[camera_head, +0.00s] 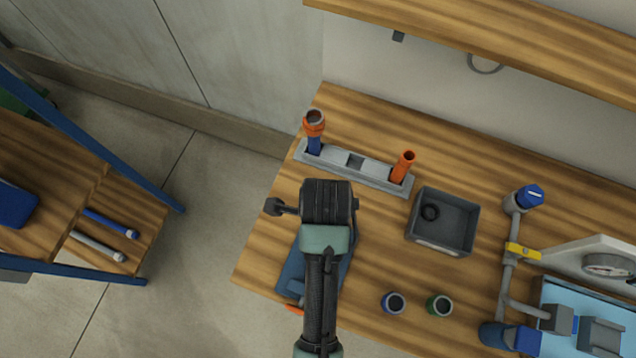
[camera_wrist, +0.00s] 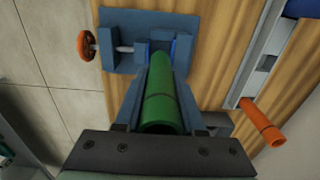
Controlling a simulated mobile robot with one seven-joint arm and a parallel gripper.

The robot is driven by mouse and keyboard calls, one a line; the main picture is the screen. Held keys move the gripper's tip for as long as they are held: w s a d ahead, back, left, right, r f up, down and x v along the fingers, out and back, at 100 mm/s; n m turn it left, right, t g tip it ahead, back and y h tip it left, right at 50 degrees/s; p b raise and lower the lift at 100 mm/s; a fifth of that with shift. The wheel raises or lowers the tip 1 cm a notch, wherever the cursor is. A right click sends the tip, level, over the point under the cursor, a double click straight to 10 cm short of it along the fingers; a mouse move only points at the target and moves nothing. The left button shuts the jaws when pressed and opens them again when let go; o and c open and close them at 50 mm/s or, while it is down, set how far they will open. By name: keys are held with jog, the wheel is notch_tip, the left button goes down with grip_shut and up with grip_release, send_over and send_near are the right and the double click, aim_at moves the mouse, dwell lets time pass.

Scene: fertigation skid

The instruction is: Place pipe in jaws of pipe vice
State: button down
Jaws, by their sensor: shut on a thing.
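A green pipe (camera_wrist: 163,105) is between the fingers of my gripper (camera_wrist: 160,92) in the wrist view, its open near end towards the camera. The blue pipe vice (camera_wrist: 118,24) is beyond it, with a screw and an orange handle (camera_wrist: 86,44) on its left. The pipe's far end lines up with the gap between the vice jaws; I cannot tell how deep it sits or whether it touches them. In the head view my wrist covers the pipe, fingertips and most of the vice; part of its blue base (camera_head: 337,287) shows.
A grey rack (camera_head: 372,173) holds a blue-and-orange piece (camera_head: 314,130) and an orange pipe (camera_head: 403,166). To the right are a grey bin (camera_head: 443,222), a blue-rimmed cup (camera_head: 393,303), a green-rimmed cup (camera_head: 439,306) and a pipe assembly (camera_head: 508,270). A shelf (camera_head: 500,40) overhangs the back.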

jog(key=shift+f+p, duration=0.3)
jog(key=shift+f, duration=3.2)
jog(key=shift+f, duration=0.1)
jog(key=c, duration=0.5)
grip_release()
